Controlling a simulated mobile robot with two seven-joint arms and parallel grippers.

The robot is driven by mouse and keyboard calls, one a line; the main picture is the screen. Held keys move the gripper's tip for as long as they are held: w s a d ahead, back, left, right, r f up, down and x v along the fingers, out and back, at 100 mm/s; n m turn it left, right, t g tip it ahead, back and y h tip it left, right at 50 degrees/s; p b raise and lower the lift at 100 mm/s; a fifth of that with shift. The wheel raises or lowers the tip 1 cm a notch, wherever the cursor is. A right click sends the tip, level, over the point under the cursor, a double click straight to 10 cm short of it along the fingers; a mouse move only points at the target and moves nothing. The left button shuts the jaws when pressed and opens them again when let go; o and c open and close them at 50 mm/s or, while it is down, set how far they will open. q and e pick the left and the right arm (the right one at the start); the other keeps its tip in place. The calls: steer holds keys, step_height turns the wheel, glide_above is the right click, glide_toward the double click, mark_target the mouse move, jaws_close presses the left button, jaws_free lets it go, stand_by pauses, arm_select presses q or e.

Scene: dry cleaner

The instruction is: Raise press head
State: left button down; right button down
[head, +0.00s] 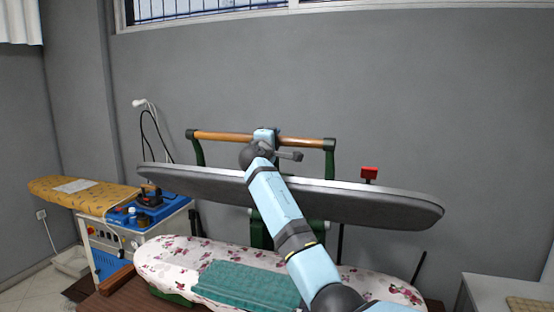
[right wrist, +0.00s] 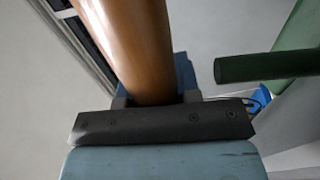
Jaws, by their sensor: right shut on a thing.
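The press head (head: 345,203) is a long grey board, raised above the flowered pressing board (head: 160,258) with a clear gap between them. A wooden handle bar (head: 225,137) runs between two green arms (head: 329,158) above and behind the head. My right gripper (head: 265,134) is at the middle of the bar, shut on it. In the right wrist view, the bar (right wrist: 130,45) passes between the jaws of the gripper (right wrist: 148,100). A folded green cloth (head: 245,284) lies on the flowered board. My left gripper is not in view.
An ironing station (head: 140,215) with a yellow board (head: 85,194) and an iron stands at the left. A red knob (head: 369,173) rises behind the press head. A white table (head: 490,290) is at the lower right.

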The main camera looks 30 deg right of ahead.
arm_select(q)
steer(key=shift+d+r, duration=0.15)
steer(key=shift+d, duration=0.05)
arm_select(e)
steer(key=shift+w+d+r, duration=0.6)
steer(key=shift+w+d, duration=0.05)
steer(key=shift+d, duration=0.15)
steer(key=shift+w+d+r, duration=0.6)
steer(key=shift+d, duration=0.2)
arm_select(q)
steer(key=shift+s, duration=0.1)
arm_select(e)
steer(key=c, duration=0.8)
jaws_free()
steer(key=shift+w+f, duration=0.1)
arm_select(q)
steer(key=f+b, duration=0.1)
steer(key=b, duration=0.1)
steer(key=d+f+b, duration=0.1)
steer(key=f, duration=0.1)
steer(key=shift+f+b, duration=0.2)
steer(key=shift+b, duration=0.2)
arm_select(e)
steer(key=v, duration=1.3)
steer(key=shift+s+a, duration=0.2)
steer(key=shift+a, duration=0.2)
arm_select(q)
steer(key=shift+a+f, duration=0.1)
